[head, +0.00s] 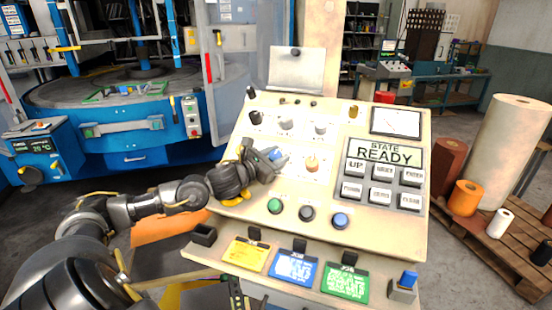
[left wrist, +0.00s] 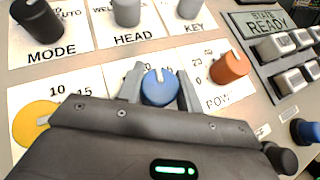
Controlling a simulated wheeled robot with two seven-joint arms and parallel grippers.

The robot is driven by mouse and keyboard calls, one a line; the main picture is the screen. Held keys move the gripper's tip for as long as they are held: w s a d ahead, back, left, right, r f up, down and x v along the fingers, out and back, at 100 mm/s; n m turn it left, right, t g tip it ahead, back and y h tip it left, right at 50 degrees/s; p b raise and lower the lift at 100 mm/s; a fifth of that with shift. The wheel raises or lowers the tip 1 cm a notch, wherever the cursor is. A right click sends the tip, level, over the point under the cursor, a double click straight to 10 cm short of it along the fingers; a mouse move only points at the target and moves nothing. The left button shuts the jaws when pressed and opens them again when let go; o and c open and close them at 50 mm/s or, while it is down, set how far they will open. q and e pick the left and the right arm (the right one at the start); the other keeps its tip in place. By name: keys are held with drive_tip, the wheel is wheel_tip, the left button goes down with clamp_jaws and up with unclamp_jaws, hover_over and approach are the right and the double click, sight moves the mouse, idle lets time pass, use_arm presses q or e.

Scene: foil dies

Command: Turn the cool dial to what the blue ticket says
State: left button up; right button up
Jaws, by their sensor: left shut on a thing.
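My left gripper (head: 267,157) reaches over the console from the left. In the left wrist view its fingers (left wrist: 160,88) are shut on the blue dial (left wrist: 159,87), one on each side. My right gripper is not in view.
An orange dial (left wrist: 229,67) is close to the right of the blue one, a yellow dial (left wrist: 36,121) to the left. MODE (left wrist: 40,20), HEAD (left wrist: 126,12) and KEY knobs sit above. Green, black and blue buttons (head: 340,220) lie below. The display (head: 385,151) reads READY.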

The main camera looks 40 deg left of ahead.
use_arm(q)
drive_tip(key=m+g+h+b, duration=0.1)
drive_tip(key=m+h+b, duration=0.2)
drive_tip(key=m, duration=0.1)
drive_tip(key=shift+m+g+h, duration=0.3)
drive_tip(key=shift+g+h, duration=0.1)
drive_tip(key=shift+m+h+b, duration=0.4)
drive_tip(key=shift+d+m+g+h, duration=0.1)
drive_tip(key=shift+m+g+h, duration=0.65)
drive_tip(key=shift+m, duration=0.25)
drive_tip(key=shift+g, duration=0.25)
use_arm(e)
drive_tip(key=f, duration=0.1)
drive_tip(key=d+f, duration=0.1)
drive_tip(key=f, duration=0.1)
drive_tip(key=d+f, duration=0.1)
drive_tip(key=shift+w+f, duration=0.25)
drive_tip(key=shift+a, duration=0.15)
use_arm(q)
drive_tip(key=o, duration=1)
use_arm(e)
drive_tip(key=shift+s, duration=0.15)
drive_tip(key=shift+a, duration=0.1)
